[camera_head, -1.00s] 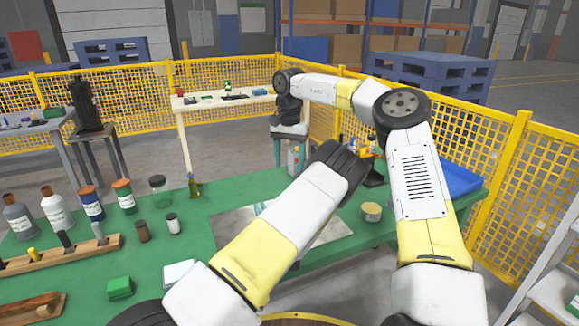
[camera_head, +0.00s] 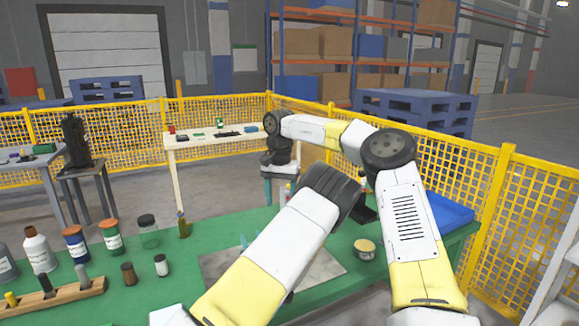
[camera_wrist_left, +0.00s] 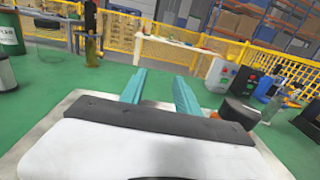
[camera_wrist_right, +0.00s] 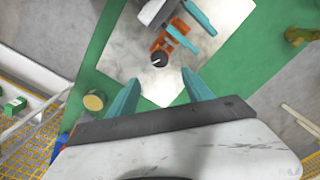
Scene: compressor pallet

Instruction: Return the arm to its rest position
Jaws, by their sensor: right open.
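My left gripper (camera_wrist_left: 158,76) is open, its two teal fingers apart with nothing between them in the left wrist view. My right gripper (camera_wrist_right: 160,76) is open and empty in the right wrist view, pointing down towards the plate and table. In the head view my right arm reaches forward and bends left; its fingers are not clear there. My left gripper's teal fingers also show at the top of the right wrist view.
An orange part with a dark round knob (camera_wrist_right: 159,59) is at the plate in the right wrist view. A round tin (camera_head: 365,249), a blue tray (camera_head: 447,215), several bottles and a wooden rack (camera_head: 60,302) are on the table (camera_head: 150,285). Yellow mesh fencing (camera_head: 490,215) stands right and behind.

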